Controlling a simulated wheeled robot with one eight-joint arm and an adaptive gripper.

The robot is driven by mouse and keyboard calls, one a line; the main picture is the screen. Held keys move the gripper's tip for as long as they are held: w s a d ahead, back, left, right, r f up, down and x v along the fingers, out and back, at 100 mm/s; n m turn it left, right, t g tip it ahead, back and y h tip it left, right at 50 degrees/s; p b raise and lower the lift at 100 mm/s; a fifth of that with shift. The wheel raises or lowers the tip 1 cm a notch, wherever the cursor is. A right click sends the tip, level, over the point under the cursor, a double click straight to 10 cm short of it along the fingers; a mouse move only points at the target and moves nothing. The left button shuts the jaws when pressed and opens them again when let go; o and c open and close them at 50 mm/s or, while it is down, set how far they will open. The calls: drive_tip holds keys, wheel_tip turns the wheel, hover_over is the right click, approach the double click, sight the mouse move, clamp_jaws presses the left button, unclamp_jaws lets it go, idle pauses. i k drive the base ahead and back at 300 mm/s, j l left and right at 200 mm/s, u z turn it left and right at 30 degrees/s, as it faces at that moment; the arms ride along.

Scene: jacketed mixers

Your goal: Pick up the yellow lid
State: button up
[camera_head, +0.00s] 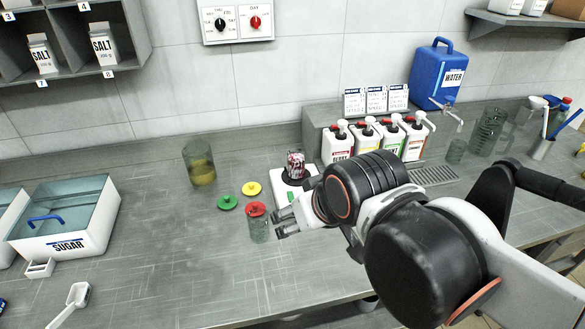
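The yellow lid (252,188) lies flat on the grey counter, with a small knob on top. It is just right of and behind the green lid (227,202), and behind a glass jar (258,230) topped by a red lid (256,209). My gripper (278,224) is to the right of this jar and nearer the camera than the yellow lid. Its fingertips point left and look apart, with nothing seen between them. The gripper is apart from the yellow lid. Whether it touches the jar is hard to tell.
A mixer (294,183) with a reddish vessel stands right of the lids, partly behind my arm. A glass of yellow liquid (201,168) stands behind left. A sugar bin (70,225) is at the left. Bottles (337,145) line the back. The counter's front left middle is clear.

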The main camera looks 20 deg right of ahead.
sight(251, 189)
drive_tip(key=i+j+u, duration=0.3)
drive_tip(key=j, duration=0.25)
drive_tip(key=i+j+u, duration=0.3)
drive_tip(key=i+j, duration=0.1)
drive_tip(key=i, duration=0.05)
